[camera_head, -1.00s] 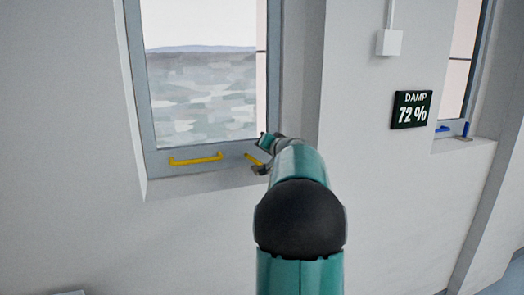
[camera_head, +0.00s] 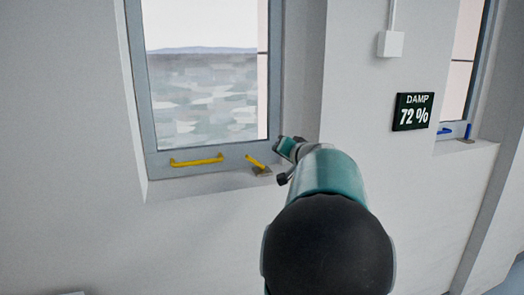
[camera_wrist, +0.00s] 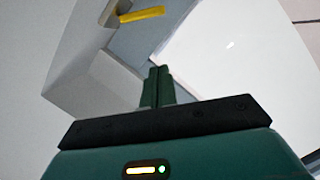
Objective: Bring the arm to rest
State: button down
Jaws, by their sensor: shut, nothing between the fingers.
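My arm reaches up from the bottom of the head view toward the window. In that view the end of my gripper (camera_head: 284,165) is near the right end of the sill, mostly hidden by my own arm. In the wrist view my gripper's fingers (camera_wrist: 158,80) are together, with nothing between them. They stand apart from the yellow window lever (camera_wrist: 141,14), which shows above them. In the head view this lever (camera_head: 255,161) is on a grey mount, just left of my gripper.
The window (camera_head: 205,95) has a yellow bar handle (camera_head: 196,161) on its lower frame. Right of it, a wall display (camera_head: 413,111) reads "DAMP 72 %", below a white box (camera_head: 391,44). A second window with a blue lever (camera_head: 467,131) is at far right. Bare wall lies below.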

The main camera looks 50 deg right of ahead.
jog(key=w+a+f+n+y, duration=0.1)
jog(key=w+a+n+y, duration=0.15)
jog(key=a, duration=0.65)
jog(key=w+a+f+n+y, duration=0.1)
jog(key=w+a+y, duration=0.15)
jog(key=a, duration=0.55)
jog(key=s+a+f+n+g+y, duration=0.2)
jog(key=s+a+f+g, duration=0.1)
jog(key=a, duration=0.8)
jog(key=s+a+f+n+g+y, duration=0.2)
jog(key=s+a+f+n, duration=0.1)
jog(key=a, duration=0.8)
jog(key=s+a+f+n+g+h, duration=0.1)
jog(key=s+a+f+g, duration=0.1)
jog(key=s+a+f, duration=0.2)
jog(key=s+a+f+n+g+h, duration=0.2)
jog(key=s+a+f, duration=0.3)
jog(key=s, duration=0.5)
jog(key=shift+a, duration=0.85)
jog(key=shift+r+n, duration=0.15)
jog(key=shift+n, duration=0.1)
